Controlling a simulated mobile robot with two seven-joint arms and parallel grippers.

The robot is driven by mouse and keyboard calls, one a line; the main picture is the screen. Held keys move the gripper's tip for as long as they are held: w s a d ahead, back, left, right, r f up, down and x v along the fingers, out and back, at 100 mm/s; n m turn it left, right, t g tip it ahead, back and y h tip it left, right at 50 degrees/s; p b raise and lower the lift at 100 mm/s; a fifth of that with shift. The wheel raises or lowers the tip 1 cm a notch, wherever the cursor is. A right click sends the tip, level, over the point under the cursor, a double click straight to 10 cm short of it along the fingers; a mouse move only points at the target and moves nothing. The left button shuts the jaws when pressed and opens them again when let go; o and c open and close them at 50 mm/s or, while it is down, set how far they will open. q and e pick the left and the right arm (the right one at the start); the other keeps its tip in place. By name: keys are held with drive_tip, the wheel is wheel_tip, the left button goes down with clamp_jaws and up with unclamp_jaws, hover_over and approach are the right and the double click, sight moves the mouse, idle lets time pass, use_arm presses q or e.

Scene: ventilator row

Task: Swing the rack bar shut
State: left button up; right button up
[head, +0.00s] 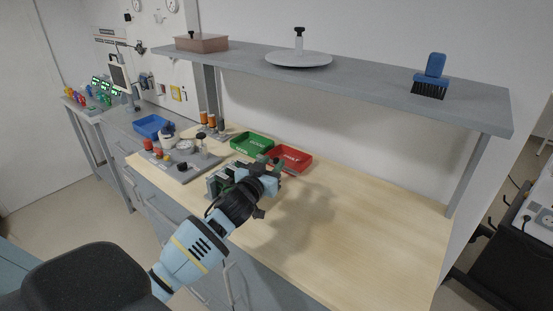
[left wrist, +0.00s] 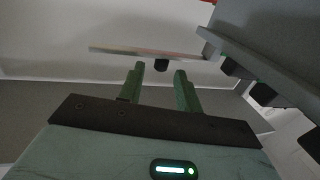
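My left gripper (head: 272,172) is over the front of the wooden bench, its arm reaching in from the lower left. In the left wrist view its two green fingers (left wrist: 160,72) stand apart. I cannot make out the rack bar for certain in the head view; the gripper hides part of the bench there. My right gripper is not in view.
A green bin (head: 251,143) and a red bin (head: 290,158) stand just behind the gripper. A panel with coloured knobs (head: 180,158) is to the left. A grey shelf (head: 365,84) hangs above, carrying a blue brush (head: 431,76). The bench top (head: 370,225) is clear on the right.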

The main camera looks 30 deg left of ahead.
sight(275, 160)
use_arm(q)
drive_tip(key=shift+w+a, duration=0.2)
drive_tip(key=shift+w, duration=1.45)
clamp_jaws()
